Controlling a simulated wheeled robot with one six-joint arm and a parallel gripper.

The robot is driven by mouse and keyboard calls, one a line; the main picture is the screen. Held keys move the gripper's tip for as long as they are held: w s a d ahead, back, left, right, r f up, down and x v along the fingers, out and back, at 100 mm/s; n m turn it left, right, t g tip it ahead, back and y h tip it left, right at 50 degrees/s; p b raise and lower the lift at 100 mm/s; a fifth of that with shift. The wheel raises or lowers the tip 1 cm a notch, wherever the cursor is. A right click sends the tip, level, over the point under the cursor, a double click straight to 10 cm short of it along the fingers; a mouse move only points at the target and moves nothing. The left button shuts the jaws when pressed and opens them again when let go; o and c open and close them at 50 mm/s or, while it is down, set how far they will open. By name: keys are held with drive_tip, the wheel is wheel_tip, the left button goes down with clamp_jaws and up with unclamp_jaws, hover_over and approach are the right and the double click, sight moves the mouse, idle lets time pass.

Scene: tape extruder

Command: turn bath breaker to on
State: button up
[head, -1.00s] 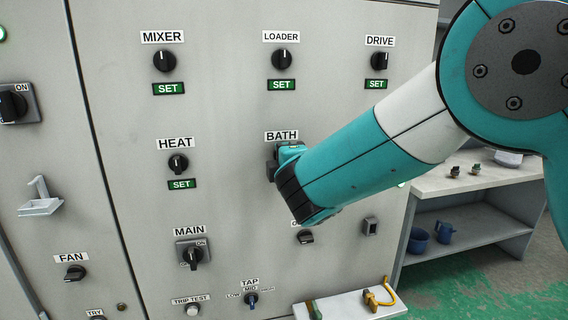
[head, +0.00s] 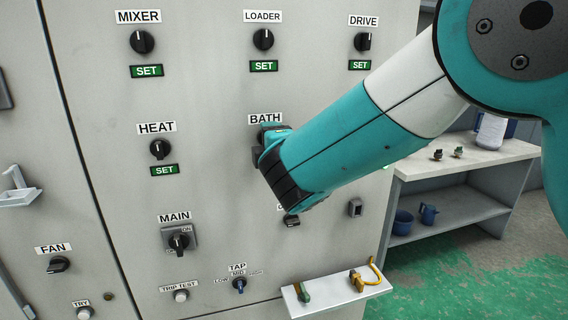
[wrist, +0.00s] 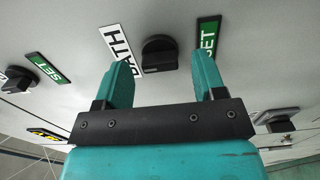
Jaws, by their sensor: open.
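The bath breaker is a black rotary knob (wrist: 160,54) on the grey panel in the wrist view. It sits between its white BATH label (wrist: 121,47) on the left and a green SET tag (wrist: 207,40) on the right. My gripper (wrist: 163,76) is open, with one teal finger on each side of the knob's line and the knob just past the fingertips. I cannot tell whether either finger touches it. In the head view my gripper is at the panel below the BATH label (head: 265,119), and my arm hides the knob.
The MIXER (head: 142,41), LOADER (head: 263,39), DRIVE (head: 363,41) and HEAT (head: 160,149) knobs surround it, with the MAIN switch (head: 179,238) lower left. A small shelf (head: 330,294) projects from the panel below. A workbench (head: 465,160) stands at the right.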

drive_tip(key=b+v, duration=0.5)
drive_tip(key=v, duration=1)
drive_tip(key=shift+s, duration=0.4)
drive_tip(key=shift+d, duration=0.15)
drive_tip(key=s+d+f+m+g+h+p, duration=0.1)
drive_tip(key=s+d+f+m+g+h, duration=0.15)
drive_tip(key=d+f+m+g, duration=0.6)
drive_tip(key=s+d+m+g+y+p, duration=0.1)
drive_tip(key=s+g, duration=0.3)
drive_tip(key=s, duration=0.4)
drive_tip(key=s+d+m+g+p, duration=0.1)
drive_tip(key=s+d+m+g, duration=0.2)
drive_tip(key=s, duration=0.6)
drive_tip(key=shift+r+m+g+y, duration=0.2)
drive_tip(key=shift+m+g+y, duration=0.15)
drive_tip(key=shift+m+g, duration=0.55)
drive_tip(key=shift+s, duration=0.1)
